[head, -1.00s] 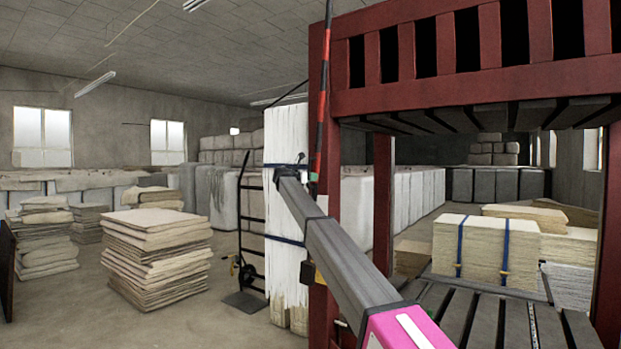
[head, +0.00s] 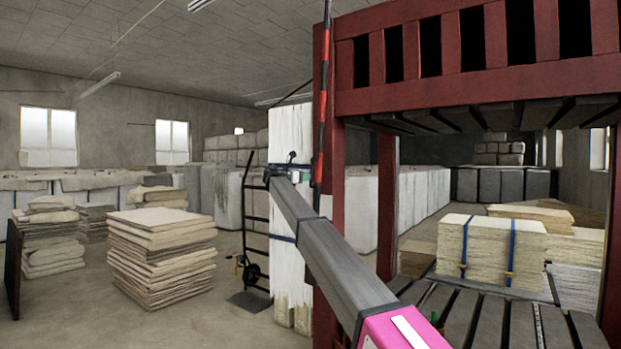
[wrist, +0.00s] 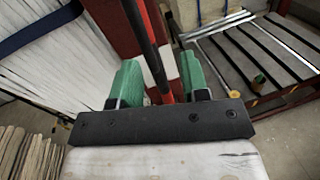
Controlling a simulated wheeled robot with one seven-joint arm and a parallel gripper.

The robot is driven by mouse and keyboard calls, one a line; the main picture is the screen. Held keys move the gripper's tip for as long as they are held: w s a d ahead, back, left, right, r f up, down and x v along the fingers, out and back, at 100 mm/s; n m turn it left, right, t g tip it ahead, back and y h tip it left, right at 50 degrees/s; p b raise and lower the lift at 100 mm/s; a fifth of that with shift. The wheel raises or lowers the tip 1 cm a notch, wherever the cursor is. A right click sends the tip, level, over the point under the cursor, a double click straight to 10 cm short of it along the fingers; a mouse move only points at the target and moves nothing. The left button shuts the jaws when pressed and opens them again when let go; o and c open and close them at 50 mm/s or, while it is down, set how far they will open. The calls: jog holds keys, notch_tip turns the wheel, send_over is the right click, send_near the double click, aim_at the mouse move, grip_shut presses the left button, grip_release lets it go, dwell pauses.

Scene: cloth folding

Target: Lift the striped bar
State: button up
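The striped bar (head: 322,100), banded black and red, stands upright against the front left post of the red frame. Its lower part is hidden behind my arm. In the head view my gripper (head: 290,160) is slightly left of the bar. In the wrist view the bar (wrist: 145,40) runs at a slant into the space between the two green fingers of my gripper (wrist: 161,78). The fingers are apart, with gaps visible beside the bar, so the gripper looks open. Contact with the bar cannot be made out.
The red frame (head: 470,87) with its slatted deck is close on the right. A strapped pale stack (head: 488,252) lies on the lower slats. A tall white strapped bale (head: 289,220) and a black hand truck (head: 256,235) stand behind my arm. Open floor lies to the left.

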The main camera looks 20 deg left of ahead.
jog(key=shift+v, duration=1.65)
